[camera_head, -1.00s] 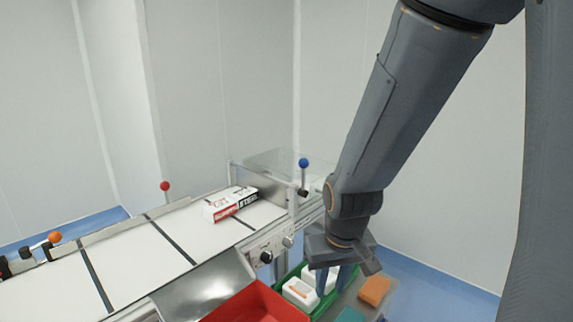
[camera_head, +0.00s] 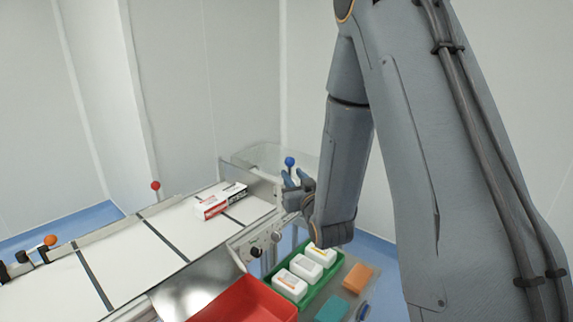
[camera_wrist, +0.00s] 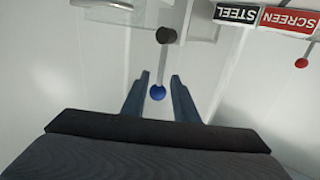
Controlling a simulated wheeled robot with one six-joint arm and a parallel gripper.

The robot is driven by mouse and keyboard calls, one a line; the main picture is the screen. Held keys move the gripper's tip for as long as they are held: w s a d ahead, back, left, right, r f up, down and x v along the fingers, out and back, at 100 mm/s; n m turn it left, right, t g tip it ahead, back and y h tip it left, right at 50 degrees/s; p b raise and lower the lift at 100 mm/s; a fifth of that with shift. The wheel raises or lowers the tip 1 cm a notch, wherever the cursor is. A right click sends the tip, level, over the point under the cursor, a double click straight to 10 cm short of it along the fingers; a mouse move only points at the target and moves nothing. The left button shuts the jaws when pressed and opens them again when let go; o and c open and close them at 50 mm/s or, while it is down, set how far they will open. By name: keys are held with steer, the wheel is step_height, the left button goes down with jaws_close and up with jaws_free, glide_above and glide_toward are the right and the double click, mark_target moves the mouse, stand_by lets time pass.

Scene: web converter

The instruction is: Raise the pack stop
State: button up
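A lever with a blue ball knob (camera_head: 289,161) stands at the right end of the conveyor, beside a clear guard plate (camera_head: 262,158). I cannot tell for certain that this lever works the pack stop. My gripper (camera_head: 292,177) is at the lever, just below the knob in the head view. In the wrist view my gripper (camera_wrist: 160,77) is open, with the blue knob (camera_wrist: 158,92) between its two fingers and a gap showing on each side. The lever's rod runs to a dark round hub (camera_wrist: 166,35). A red, white and black carton (camera_head: 219,201) lies on the conveyor (camera_head: 135,242).
A red-knobbed lever (camera_head: 155,186) and an orange-knobbed lever (camera_head: 50,240) stand along the conveyor's far side. Below are a red bin (camera_head: 245,300), a green tray (camera_head: 318,286) with white packs, an orange block (camera_head: 357,278) and a teal block (camera_head: 332,308).

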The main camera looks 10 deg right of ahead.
steer(key=w+p, duration=0.2)
steer(key=w, duration=0.5)
steer(key=shift+w+a, duration=0.15)
steer(key=shift+w, duration=0.2)
jaws_close()
stand_by(1.1)
